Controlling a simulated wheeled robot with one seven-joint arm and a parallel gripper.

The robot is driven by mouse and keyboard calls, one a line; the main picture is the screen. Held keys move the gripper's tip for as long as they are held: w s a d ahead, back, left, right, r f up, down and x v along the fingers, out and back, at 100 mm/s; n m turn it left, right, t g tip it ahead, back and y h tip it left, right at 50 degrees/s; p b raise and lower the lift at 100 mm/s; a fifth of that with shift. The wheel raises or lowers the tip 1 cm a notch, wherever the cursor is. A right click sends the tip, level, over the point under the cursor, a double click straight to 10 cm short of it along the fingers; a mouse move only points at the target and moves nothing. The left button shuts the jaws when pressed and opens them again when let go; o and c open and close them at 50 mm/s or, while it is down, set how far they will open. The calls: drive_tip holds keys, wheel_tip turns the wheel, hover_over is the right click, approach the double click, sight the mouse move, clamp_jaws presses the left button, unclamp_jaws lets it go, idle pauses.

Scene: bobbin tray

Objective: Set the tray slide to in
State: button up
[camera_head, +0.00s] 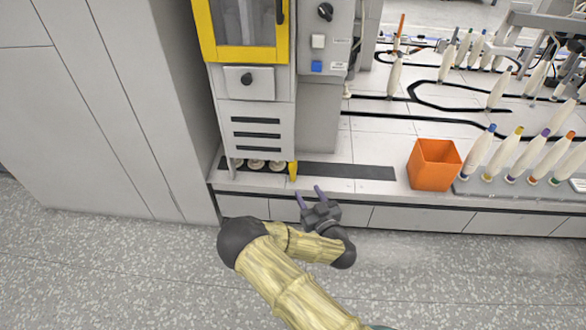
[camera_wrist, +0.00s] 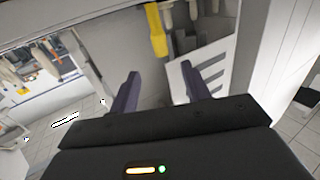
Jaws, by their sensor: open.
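A yellow tab (camera_head: 293,171) stands at the lower right corner of the grey machine (camera_head: 253,127), beside a row of round pale pieces (camera_head: 256,164) under it. I take it to be the tray slide's handle; how far the slide is in I cannot tell. A dark strip (camera_head: 345,171) runs along the bench to the right of it. My gripper (camera_head: 310,194) is open and empty at the bench's front edge, just in front of the yellow tab and apart from it. In the wrist view, the yellow tab (camera_wrist: 156,30) shows beyond my open gripper (camera_wrist: 160,70).
An orange bin (camera_head: 434,165) stands on the bench to the right, next to a rack of bobbins (camera_head: 525,188). More bobbins stand on black tracks behind. A tall grey cabinet (camera_head: 110,100) is at the left. The floor in front is clear.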

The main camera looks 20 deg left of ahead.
sight(294, 169)
drive_tip(key=b+x, duration=0.6)
drive_tip(key=x, duration=0.6)
drive_tip(key=shift+w+a+f, duration=0.15)
drive_tip(key=shift+w+a, duration=0.1)
drive_tip(key=shift+w, duration=0.05)
drive_tip(key=shift+w+a, duration=0.2)
drive_tip(key=shift+w, duration=0.1)
clamp_jaws()
